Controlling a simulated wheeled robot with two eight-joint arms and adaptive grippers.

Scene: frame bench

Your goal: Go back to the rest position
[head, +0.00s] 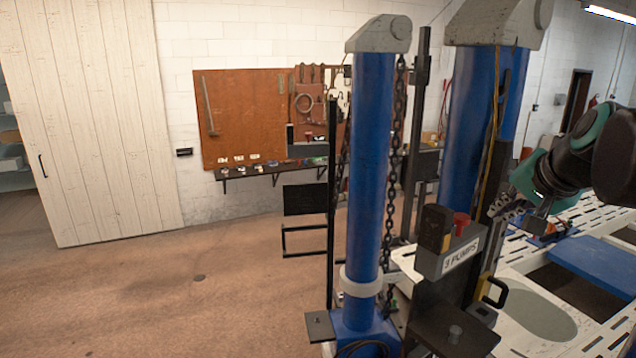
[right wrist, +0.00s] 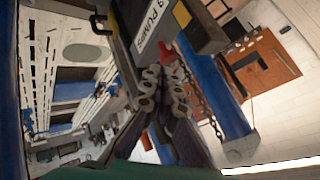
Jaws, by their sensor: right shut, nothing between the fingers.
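My right gripper (head: 507,208) comes in from the right in the head view, in front of the thick blue post and above the white slotted bench. Its fingers are together and empty. In the right wrist view the fingertips (right wrist: 163,82) lie close to the red knob (right wrist: 168,52) in the picture; I cannot tell if they touch it. In the head view the red knob (head: 461,219) sits on top of a grey control box (head: 437,264) labelled with the word PUMPS, and the gripper is to its right, apart in the picture. My left gripper is not in view.
Two blue posts (head: 371,180) (head: 466,140) with chains stand near the box. The slotted bench (head: 525,262) with a blue plate (head: 597,262) lies at the right. A tool board (head: 245,110) hangs on the back wall. Open floor (head: 180,290) lies to the left.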

